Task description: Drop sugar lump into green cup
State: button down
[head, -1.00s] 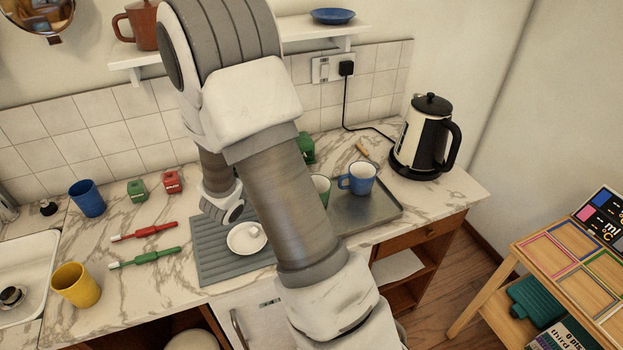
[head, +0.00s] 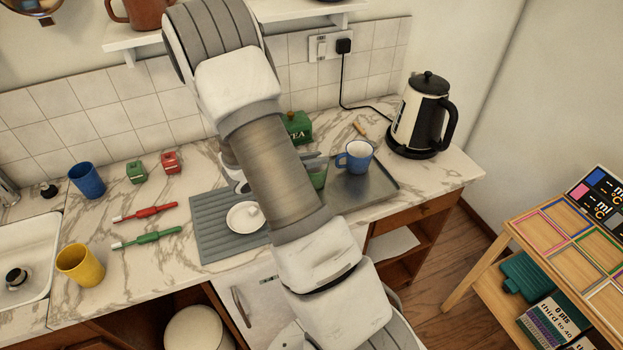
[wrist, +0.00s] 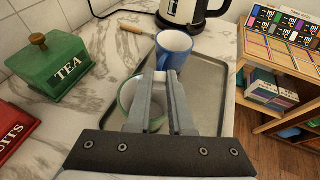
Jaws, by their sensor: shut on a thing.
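The green cup (wrist: 128,94) stands on the metal tray (wrist: 208,72), with its pale inside partly hidden behind my fingers in the wrist view. In the head view the green cup (head: 318,176) shows only partly beside my arm. My gripper (wrist: 160,78) is shut on a small pale sugar lump (wrist: 160,75) at its fingertips. The tips appear over the right part of the green cup's rim; their height above it is hard to tell. A white saucer (head: 240,224) with a pale lump on it lies on the grey ribbed mat (head: 212,245).
A blue mug (wrist: 174,50) stands on the tray just beyond the green cup. A green TEA box (wrist: 52,66) stands to its left, and a kettle (head: 419,118) behind right. A wooden-handled utensil (wrist: 135,30) lies behind the tray.

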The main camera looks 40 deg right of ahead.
jog(key=shift+f, duration=0.4)
jog(key=c, duration=0.7)
grip_release()
jog(key=shift+c, duration=0.2)
jog(key=v, duration=1.7)
jog(key=shift+a, duration=0.25)
jog(key=shift+s+r, duration=0.15)
jog(key=shift+r, duration=0.05)
